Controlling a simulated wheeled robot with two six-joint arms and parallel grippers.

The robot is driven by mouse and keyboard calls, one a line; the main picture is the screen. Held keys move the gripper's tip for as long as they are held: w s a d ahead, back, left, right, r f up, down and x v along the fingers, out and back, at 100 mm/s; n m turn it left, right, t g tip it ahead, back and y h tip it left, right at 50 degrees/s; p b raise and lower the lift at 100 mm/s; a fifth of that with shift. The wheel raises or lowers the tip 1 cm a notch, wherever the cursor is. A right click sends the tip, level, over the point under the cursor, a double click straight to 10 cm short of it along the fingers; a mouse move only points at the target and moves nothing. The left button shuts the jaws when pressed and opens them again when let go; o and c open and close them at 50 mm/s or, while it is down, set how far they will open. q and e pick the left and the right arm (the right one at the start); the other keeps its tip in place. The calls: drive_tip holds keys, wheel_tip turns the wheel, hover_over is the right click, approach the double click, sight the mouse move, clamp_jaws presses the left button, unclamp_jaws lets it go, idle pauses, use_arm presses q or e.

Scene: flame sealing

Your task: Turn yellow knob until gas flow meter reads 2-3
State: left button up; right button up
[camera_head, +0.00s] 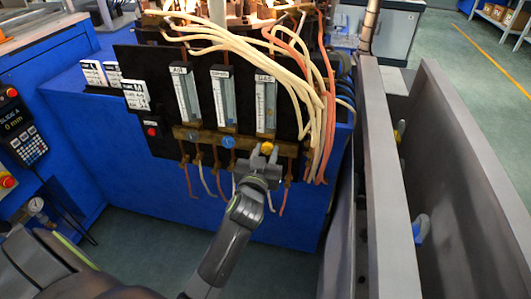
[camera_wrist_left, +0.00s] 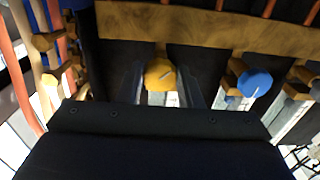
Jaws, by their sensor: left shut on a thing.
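The yellow knob (camera_head: 267,147) is on the brass strip of the black panel, below the rightmost flow meter (camera_head: 265,104), marked GAS. The meter's reading is too small to tell. My left gripper (camera_head: 263,156) reaches up from below and is shut on the yellow knob. In the left wrist view the yellow knob (camera_wrist_left: 158,74) sits between the two dark fingers (camera_wrist_left: 160,88), with a pale line across its face. My right gripper is out of view.
A blue knob (camera_head: 228,142) and two more meters are to the left on the panel. Pale and orange hoses (camera_head: 318,105) hang close by on the right, and thin tubes hang below. A red button (camera_head: 152,131) is at the panel's left. Grey walls (camera_head: 388,170) stand at right.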

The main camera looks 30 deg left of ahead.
use_arm(q)
drive_tip(key=shift+r+m+p, duration=0.1)
drive_tip(key=shift+m+p, duration=0.4)
drive_tip(key=shift+m, duration=0.2)
drive_tip(key=m+p, duration=0.2)
drive_tip(key=m, duration=0.3)
drive_tip(key=shift+a+m+p, duration=0.1)
drive_tip(key=shift+m+p, duration=0.8)
drive_tip(key=shift+m, duration=1)
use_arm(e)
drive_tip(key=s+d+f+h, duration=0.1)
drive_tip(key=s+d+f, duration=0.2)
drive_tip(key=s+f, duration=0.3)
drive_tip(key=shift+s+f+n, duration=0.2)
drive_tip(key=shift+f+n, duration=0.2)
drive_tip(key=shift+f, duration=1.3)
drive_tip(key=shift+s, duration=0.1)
use_arm(q)
drive_tip(key=o, duration=1)
drive_tip(key=shift+c, duration=0.2)
